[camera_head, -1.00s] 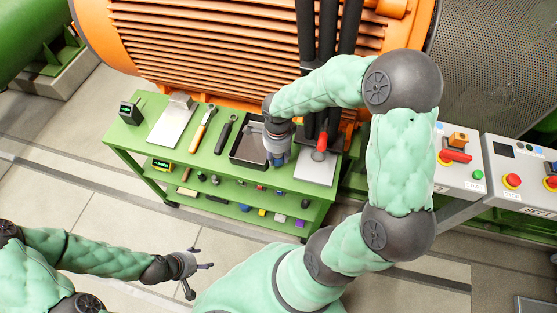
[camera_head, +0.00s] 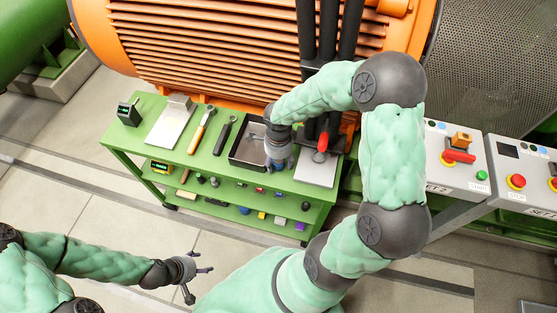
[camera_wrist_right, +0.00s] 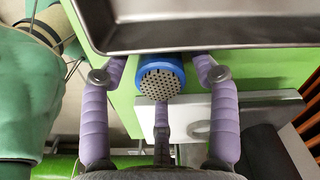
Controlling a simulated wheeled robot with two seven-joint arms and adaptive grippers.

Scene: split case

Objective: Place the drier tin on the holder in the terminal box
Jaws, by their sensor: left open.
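The drier tin (camera_wrist_right: 161,80), a blue cylinder with a perforated pale face, shows in the right wrist view beside the metal-lined open box (camera_wrist_right: 200,36). My right gripper (camera_wrist_right: 160,82) is around the tin, with narrow gaps at the two side fingers; contact at the third finger is unclear. In the head view my right gripper (camera_head: 278,160) is low at the right front corner of this open box (camera_head: 236,158), and largely hides the tin. My left gripper (camera_head: 193,276) is open and empty, away from the table. I cannot make out a holder.
The green workbench (camera_head: 133,148) bears a pale plate with a block (camera_head: 168,124), an orange-handled tool (camera_head: 202,128), a dark wrench (camera_head: 225,134) and a right-hand plate (camera_head: 316,172). The orange motor (camera_head: 220,50) and dark pipes (camera_head: 328,40) stand close behind.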

